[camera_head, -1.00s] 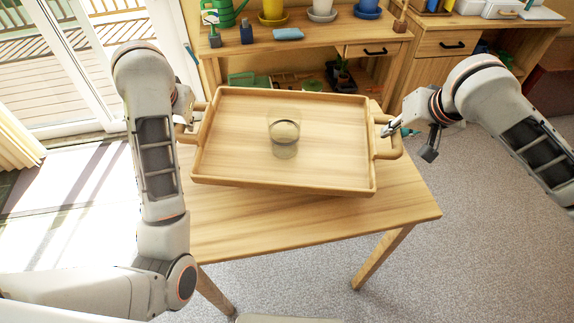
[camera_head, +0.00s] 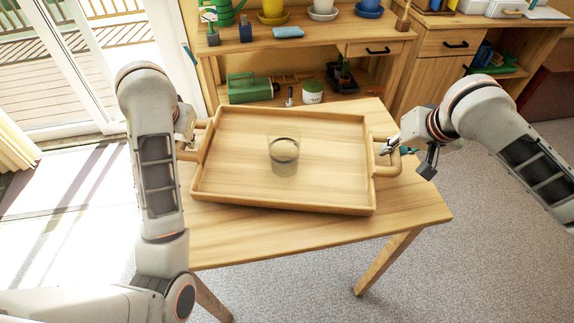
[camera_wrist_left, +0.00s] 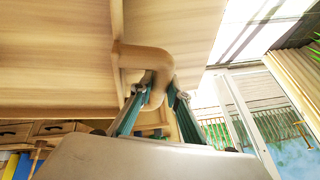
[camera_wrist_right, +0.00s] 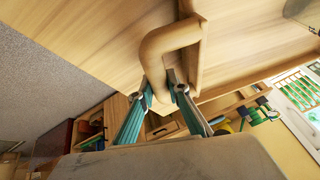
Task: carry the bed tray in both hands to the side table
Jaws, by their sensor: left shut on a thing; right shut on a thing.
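The wooden bed tray (camera_head: 230,185) is over the wooden side table (camera_head: 405,213) in the head view. I cannot tell for certain whether its underside touches the tabletop. A clear glass (camera_head: 284,152) stands upright near the tray's middle. My left gripper (camera_wrist_left: 155,92) is shut on the tray's left handle (camera_wrist_left: 152,62), seen in the left wrist view. My right gripper (camera_wrist_right: 163,85) is shut on the right handle (camera_wrist_right: 165,42), seen in the right wrist view. In the head view my left arm partly hides the left handle and fingers.
A wooden bench (camera_head: 300,48) with pots, a watering can (camera_head: 225,12) and a green box (camera_head: 250,88) stands behind the table. A wooden cabinet (camera_head: 437,70) is at the back right. A glass door is at left. Grey carpet (camera_head: 480,250) is clear at right.

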